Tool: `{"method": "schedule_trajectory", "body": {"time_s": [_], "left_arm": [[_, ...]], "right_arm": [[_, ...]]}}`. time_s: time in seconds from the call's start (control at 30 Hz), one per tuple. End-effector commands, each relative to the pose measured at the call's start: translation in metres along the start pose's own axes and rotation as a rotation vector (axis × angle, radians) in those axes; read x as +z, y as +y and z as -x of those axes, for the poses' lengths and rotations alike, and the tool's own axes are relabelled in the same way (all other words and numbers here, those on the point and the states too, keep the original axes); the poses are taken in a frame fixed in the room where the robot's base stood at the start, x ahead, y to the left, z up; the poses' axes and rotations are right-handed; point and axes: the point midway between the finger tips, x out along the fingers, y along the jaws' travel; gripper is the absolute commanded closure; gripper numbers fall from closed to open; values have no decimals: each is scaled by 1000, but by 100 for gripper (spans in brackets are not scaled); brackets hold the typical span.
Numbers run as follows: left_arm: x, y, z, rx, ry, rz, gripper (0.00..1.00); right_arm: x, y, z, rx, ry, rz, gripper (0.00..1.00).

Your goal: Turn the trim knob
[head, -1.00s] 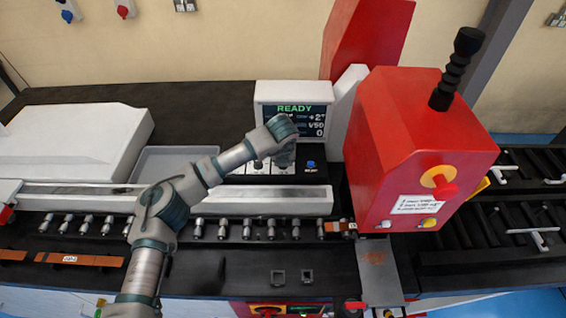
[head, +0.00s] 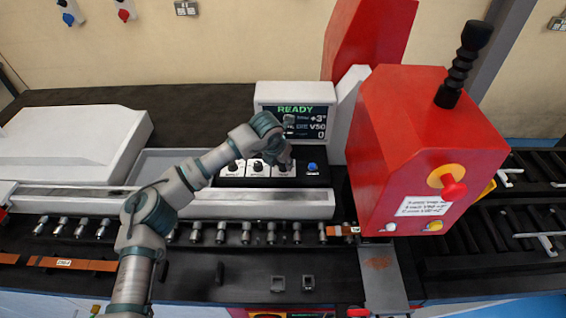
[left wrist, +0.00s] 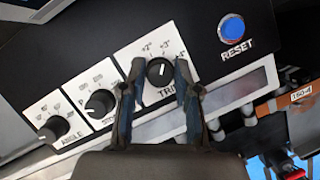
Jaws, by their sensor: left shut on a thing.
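The trim knob (left wrist: 160,72) is a round black knob with a white pointer line on a white plate marked TRIM, with +2° and +3° marks above it. In the left wrist view the pointer tilts to the upper right. My left gripper (left wrist: 159,74) has one finger on each side of the knob and is shut on it. In the head view my left gripper (head: 284,162) covers the trim knob on the black control panel. The display (head: 298,121) above reads READY and +3°. My right gripper is not in view.
The angle knob (left wrist: 54,129) and another black knob (left wrist: 100,102) sit to the left of the trim knob. A blue RESET button (left wrist: 232,28) is to its right. The red machine head (head: 430,150) stands to the right of the panel, and a white ledge (head: 260,206) runs in front.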

Motion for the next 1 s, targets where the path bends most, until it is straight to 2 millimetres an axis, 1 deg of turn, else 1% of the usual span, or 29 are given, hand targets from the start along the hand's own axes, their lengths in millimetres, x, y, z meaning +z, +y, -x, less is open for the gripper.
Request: {"method": "schedule_trajectory", "body": {"time_s": [0.03, 0.3, 0.33, 0.37, 0.4, 0.67, 0.77, 0.87, 1.0], "left_arm": [[-2, 0, -3, -1, 8, -1, 100], [-3, 0, -3, 0, 9, 0, 100], [-3, 0, -3, 0, 9, 0, 61], [-2, 0, -3, 0, 8, 0, 54], [-2, 0, -3, 0, 7, 0, 44], [-2, 0, 0, 1, 3, 0, 44], [-1, 0, 3, 1, 2, 0, 44], [0, 0, 15, 2, 0, 0, 44], [0, 0, 45, 2, -1, 0, 44]], "right_arm": [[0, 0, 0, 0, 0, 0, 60], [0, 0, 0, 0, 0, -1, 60], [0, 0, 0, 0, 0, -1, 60], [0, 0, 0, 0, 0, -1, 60], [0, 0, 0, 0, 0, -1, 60], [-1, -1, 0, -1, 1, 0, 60], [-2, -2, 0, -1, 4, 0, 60], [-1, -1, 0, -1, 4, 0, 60], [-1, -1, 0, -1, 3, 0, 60]]}}
